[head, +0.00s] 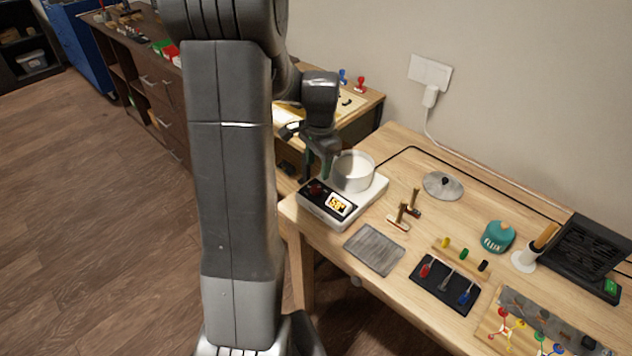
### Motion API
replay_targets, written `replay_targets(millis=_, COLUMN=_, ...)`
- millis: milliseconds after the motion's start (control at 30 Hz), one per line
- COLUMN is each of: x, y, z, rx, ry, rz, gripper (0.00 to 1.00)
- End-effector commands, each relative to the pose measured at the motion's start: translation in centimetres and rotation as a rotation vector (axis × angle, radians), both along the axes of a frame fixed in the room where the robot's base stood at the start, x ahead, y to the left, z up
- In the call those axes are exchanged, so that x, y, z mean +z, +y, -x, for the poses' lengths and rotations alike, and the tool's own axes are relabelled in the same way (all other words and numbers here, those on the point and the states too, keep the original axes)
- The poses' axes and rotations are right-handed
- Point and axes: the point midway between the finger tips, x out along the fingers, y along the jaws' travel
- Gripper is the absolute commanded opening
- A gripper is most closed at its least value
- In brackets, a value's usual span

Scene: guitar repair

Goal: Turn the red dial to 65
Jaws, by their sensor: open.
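The red dial (316,187) sits on the dark front panel of a white heating unit (313,214), at the near left corner of the wooden bench. An orange display (338,204) beside the dial appears to read about 58, though the digits are small. My gripper (315,177) points down just above the dial, with its fingers open. The fingers partly cover the dial, and I cannot tell whether they touch it. The dial's pointer mark is too small to read.
A metal pot (354,172) stands on the heating unit close to the right of my gripper. A black cable runs along the bench back.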

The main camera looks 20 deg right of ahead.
Motion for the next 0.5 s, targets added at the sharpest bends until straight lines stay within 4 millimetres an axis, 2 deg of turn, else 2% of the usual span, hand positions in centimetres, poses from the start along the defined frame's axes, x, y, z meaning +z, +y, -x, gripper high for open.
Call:
replay_targets(millis=33, x=-1.3, y=0.1, z=0.0, rx=0.0, ry=0.005, rz=-0.002, gripper=0.48)
replay_targets(millis=200, x=-4.6, y=0.1, z=-0.2, rx=0.001, ry=0.004, rz=-0.002, gripper=0.48)
replay_targets(millis=333, x=-6.3, y=0.1, z=-0.4, rx=0.001, ry=0.002, rz=-0.001, gripper=0.48)
replay_targets(millis=500, x=-7.4, y=0.1, z=-0.4, rx=0.002, ry=0.0, rz=0.0, gripper=0.48)
